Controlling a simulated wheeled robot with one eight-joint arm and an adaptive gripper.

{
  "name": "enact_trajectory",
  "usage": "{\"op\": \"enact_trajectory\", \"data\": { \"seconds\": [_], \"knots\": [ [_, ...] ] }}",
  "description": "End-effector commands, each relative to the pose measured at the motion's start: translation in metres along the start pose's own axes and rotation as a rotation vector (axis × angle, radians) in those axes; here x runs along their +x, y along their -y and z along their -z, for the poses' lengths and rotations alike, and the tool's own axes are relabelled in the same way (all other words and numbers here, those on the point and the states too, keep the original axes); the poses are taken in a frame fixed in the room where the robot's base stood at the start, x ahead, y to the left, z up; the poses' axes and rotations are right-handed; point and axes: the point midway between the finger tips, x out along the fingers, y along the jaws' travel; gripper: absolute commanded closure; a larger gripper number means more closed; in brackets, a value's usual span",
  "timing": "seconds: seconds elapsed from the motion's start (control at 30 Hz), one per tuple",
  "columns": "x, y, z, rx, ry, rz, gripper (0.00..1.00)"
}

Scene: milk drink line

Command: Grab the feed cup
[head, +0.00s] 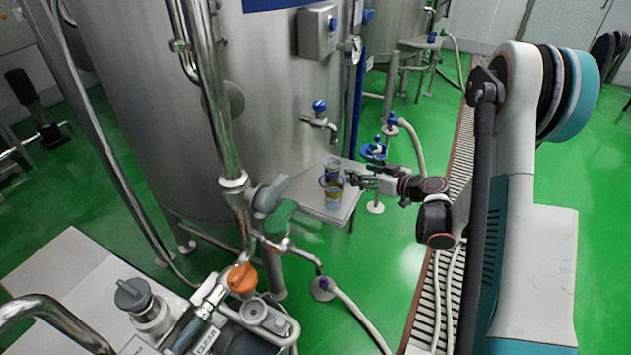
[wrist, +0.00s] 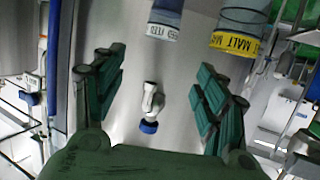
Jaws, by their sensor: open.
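The feed cup (wrist: 166,12) shows at the top of the wrist view, cut off by the frame edge. It has a pale label that reads FEED. A clear cup with a yellow MALT band (wrist: 236,42) is to its right. In the head view the malt cup (head: 332,187) stands on a small steel table, and another cup (head: 333,164), likely the feed cup, shows just behind it. My gripper (head: 358,181) is just right of the cups. In the wrist view its fingers (wrist: 161,68) are spread, with no cup between them.
The steel table (head: 310,203) adjoins the large tank (head: 150,110). A blue-handled tap (head: 320,118) sticks out from the tank above the table; it also shows between the fingers (wrist: 150,108). Pipes and valves fill the front. Green floor (head: 385,250) is open right of the table.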

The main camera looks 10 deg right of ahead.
Motion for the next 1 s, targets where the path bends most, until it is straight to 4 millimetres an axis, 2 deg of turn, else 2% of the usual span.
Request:
{"op": "enact_trajectory", "data": {
  "seconds": [0.17,0.4,0.5,0.77,1.0],
  "knots": [
    [0.016,-0.002,-0.008,0.003,0.016,-0.001,0.34],
    [0.062,-0.001,-0.009,0.002,0.014,0.000,0.34],
    [0.075,-0.002,-0.008,0.002,0.014,-0.002,0.34],
    [0.089,-0.002,-0.009,0.002,0.014,-0.003,0.34],
    [0.120,-0.001,-0.016,0.002,0.013,-0.001,0.34]
  ]
}}
